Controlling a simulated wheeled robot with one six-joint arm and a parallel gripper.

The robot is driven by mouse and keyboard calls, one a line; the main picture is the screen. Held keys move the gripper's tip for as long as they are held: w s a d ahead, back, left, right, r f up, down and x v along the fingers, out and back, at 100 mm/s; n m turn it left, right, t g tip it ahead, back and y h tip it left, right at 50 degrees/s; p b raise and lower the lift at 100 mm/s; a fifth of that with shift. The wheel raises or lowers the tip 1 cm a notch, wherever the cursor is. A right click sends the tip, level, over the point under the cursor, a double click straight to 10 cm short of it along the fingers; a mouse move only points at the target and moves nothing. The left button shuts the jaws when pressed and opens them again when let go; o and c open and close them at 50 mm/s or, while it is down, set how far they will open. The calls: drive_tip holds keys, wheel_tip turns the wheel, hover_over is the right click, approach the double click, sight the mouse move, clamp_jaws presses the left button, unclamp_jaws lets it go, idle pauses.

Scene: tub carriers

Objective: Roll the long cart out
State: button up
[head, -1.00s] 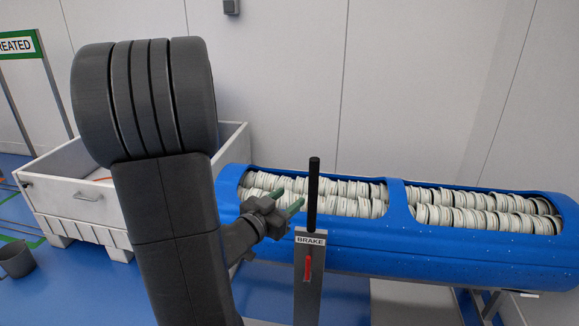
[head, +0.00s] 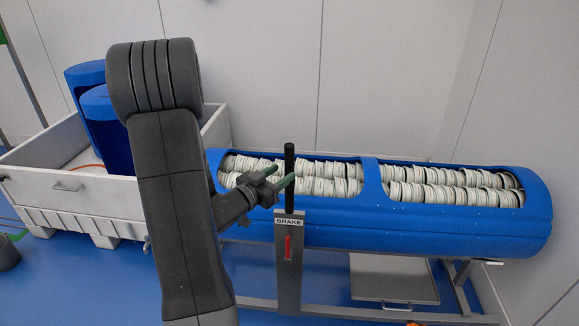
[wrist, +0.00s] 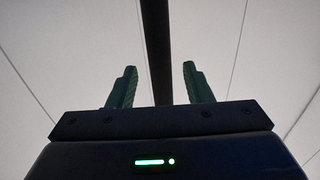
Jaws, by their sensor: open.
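The long cart (head: 400,236) is a blue half-open cylinder on a grey frame, filled with two rows of pale ribbed discs. A grey post (head: 289,265) labelled BRAKE, with a red lever (head: 287,247), stands at its near side. A black upright handle (head: 290,175) tops the post. My gripper (head: 287,178) is open, its green fingers right by the black handle. In the wrist view, the dark bar of the handle (wrist: 156,50) runs upward between the two open fingers (wrist: 158,88). I cannot tell whether they touch it.
A white crate (head: 70,205) with blue cylinders (head: 85,75) in it stands at the left. A grey bucket (head: 8,252) is on the floor at the far left. A pale wall closes the back. A flat grey panel (head: 395,285) lies under the cart.

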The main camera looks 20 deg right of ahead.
sight(286, 170)
drive_tip(key=x, duration=0.4)
drive_tip(key=shift+w+d, duration=0.15)
drive_tip(key=shift+d, duration=0.25)
clamp_jaws()
